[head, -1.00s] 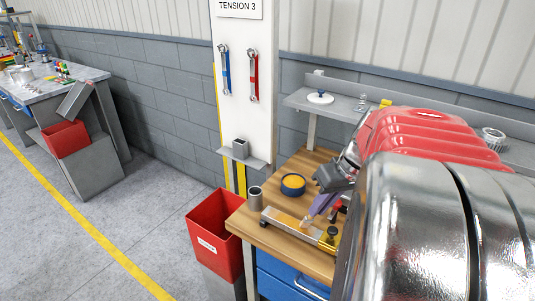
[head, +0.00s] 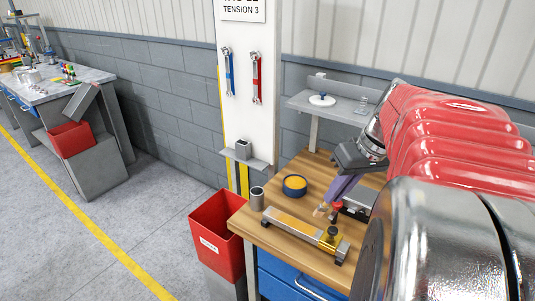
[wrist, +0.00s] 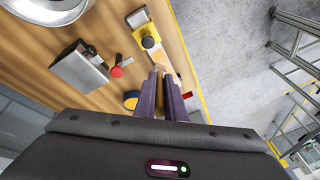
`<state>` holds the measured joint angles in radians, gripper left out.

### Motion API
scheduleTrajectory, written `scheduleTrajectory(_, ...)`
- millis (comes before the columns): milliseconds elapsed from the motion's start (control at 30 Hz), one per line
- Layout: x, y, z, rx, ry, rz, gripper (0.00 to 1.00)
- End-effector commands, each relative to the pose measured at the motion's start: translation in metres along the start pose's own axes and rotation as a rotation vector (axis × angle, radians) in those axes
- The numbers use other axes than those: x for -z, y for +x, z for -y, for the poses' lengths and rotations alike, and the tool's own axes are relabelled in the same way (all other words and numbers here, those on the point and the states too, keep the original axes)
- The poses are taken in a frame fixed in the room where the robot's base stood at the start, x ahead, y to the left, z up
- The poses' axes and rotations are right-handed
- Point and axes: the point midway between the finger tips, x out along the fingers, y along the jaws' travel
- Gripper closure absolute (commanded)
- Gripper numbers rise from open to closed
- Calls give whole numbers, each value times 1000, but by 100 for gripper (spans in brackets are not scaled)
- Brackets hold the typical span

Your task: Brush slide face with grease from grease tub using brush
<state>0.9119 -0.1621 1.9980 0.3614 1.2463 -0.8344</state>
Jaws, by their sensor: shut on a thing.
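My gripper (head: 336,192) has purple fingers and is shut on a brush. The brush's pale tip (head: 321,210) points down beside the far edge of the slide; I cannot tell if it touches anything. In the wrist view the fingers (wrist: 161,98) hide most of the brush. The slide (head: 290,221) is a long metal bar lying on the bench, with a yellowish tint on its upper face. The grease tub (head: 294,192), dark blue with yellow grease inside, stands behind the slide, left of my gripper. Its edge shows in the wrist view (wrist: 131,97).
A yellow clamp with a black knob (head: 331,236) sits at the slide's right end. A grey block with a red knob (head: 356,207) stands right of the brush. A metal cup (head: 256,200) stands at the bench's left edge, above a red bin (head: 215,238).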

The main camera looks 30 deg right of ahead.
Motion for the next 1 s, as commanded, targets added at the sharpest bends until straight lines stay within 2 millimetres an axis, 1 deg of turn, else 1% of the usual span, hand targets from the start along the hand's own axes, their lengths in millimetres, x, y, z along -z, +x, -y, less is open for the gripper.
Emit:
scheduleTrajectory(100,4,-9,3,0,-5,0,100)
scheduleTrajectory(300,6,-15,5,0,-6,1,100)
scheduleTrajectory(1000,6,-15,5,1,-7,1,100)
